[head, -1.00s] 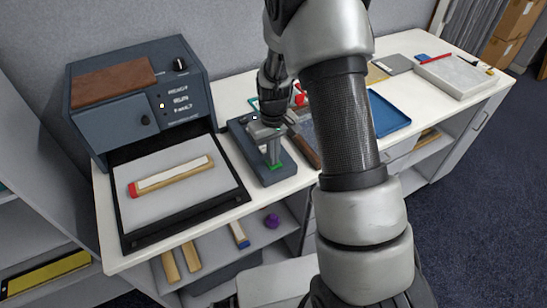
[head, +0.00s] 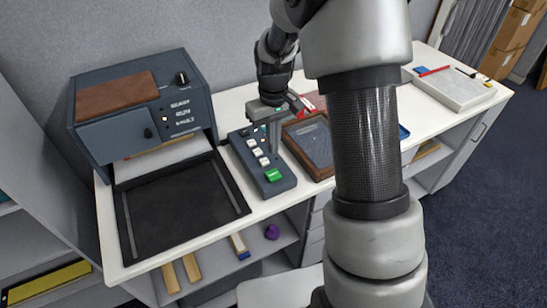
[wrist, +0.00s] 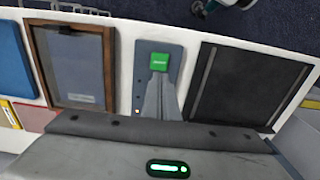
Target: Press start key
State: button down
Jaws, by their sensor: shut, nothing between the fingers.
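The start key is a green key (head: 273,175) at the near end of a dark control box (head: 248,155), which also has several pale keys. In the wrist view the green key (wrist: 159,62) is fully visible just beyond my fingertips. My gripper (head: 274,148) is shut and empty, pointing down over the box, and looks a little behind and above the key. In the wrist view its fingers (wrist: 158,78) hide part of the box; no contact with the key is visible.
A blue-grey machine (head: 143,108) stands left of the box, with an empty black tray (head: 180,205) before it and a white board (head: 165,158) partly inside its slot. A wood-framed tray (head: 312,143) lies close right of the box. My arm hides some of the table.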

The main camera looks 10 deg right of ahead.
jog(key=shift+r, duration=1.25)
jog(key=s+r+m+t, duration=0.1)
jog(key=s+r+t, duration=0.2)
jog(key=s+r, duration=0.9)
jog(key=s+r+m+t, duration=0.2)
jog(key=s+r, duration=0.4)
jog(key=s, duration=0.5)
jog(key=shift+s, duration=0.2)
jog(key=shift+r, duration=0.15)
dwell(3.8)
